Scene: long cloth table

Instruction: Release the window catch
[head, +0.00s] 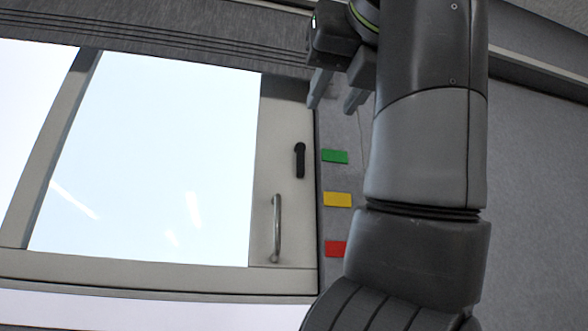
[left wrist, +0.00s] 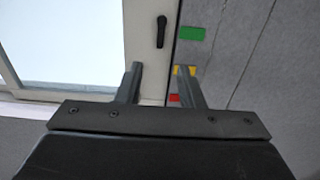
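The window catch, a small black lever (head: 300,160), sits on the light right-hand frame of the window (head: 268,130). It points up and down in the head view, beside the green marker. It also shows in the left wrist view (left wrist: 161,31), beyond the fingertips. My left gripper (head: 335,92) is open and empty, above and right of the catch in the head view, apart from it. Its two fingers stand apart in the left wrist view (left wrist: 160,68). A silver pull handle (head: 277,228) is below the catch. My right gripper is not in view.
Green (head: 335,156), yellow (head: 338,199) and red (head: 336,249) markers run down the grey wall (head: 535,190) right of the window frame. My arm covers part of that wall. A ribbed strip (head: 180,38) runs above the window.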

